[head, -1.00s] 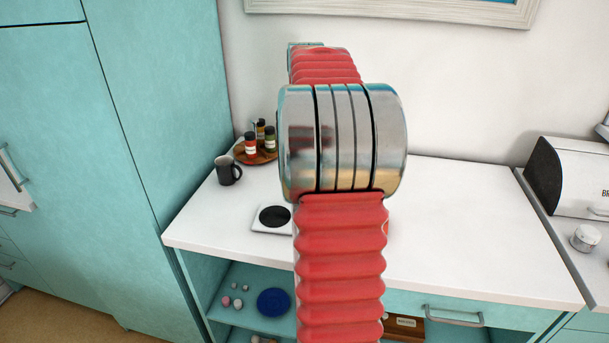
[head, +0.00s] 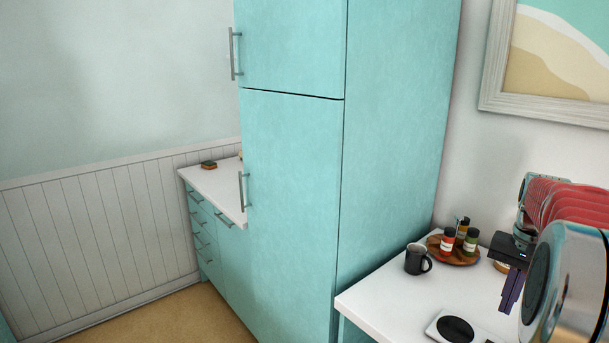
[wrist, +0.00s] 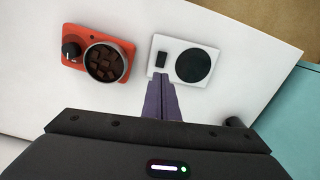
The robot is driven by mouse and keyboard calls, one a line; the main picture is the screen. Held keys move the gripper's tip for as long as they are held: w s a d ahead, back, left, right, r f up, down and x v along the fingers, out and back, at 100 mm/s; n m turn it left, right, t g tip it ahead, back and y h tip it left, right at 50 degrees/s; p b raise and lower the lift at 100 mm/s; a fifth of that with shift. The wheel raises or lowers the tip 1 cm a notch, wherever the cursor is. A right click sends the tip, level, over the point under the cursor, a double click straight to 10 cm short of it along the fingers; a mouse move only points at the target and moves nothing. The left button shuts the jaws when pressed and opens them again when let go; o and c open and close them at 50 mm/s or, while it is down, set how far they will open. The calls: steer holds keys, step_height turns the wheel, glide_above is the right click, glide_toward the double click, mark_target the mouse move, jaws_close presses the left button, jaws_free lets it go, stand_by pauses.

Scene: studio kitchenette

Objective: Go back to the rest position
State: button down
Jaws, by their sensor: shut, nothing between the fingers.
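My gripper (head: 511,290) shows at the right of the head view, pointing down above the white counter (head: 385,297). Its purple fingers are shut together and hold nothing. In the wrist view the fingers (wrist: 163,102) are side by side over the counter. Past their tips are a white device with a black round plate (wrist: 193,65) and a red device (wrist: 70,43) bearing a metal bowl of brown cubes (wrist: 105,63). The white device also shows in the head view (head: 437,327), below and left of the gripper.
A dark mug (head: 416,260) and a round wooden tray (head: 442,256) with several spice jars stand on the counter left of my gripper. A tall teal cabinet (head: 395,130) rises beyond the counter's left end. A framed picture (head: 560,60) hangs on the wall.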

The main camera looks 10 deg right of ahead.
steer(key=s+a+n+t, duration=0.2)
steer(key=s+a+n, duration=0.1)
steer(key=a, duration=1)
steer(key=s+a+n+t, duration=0.1)
steer(key=s+a+n, duration=0.2)
steer(key=a, duration=1)
steer(key=s+a+r+n+t, duration=0.1)
steer(key=a+n, duration=0.4)
steer(key=a, duration=0.8)
steer(key=shift+s+a+t, duration=0.35)
steer(key=shift+s+t, duration=0.45)
steer(key=shift+s, duration=0.45)
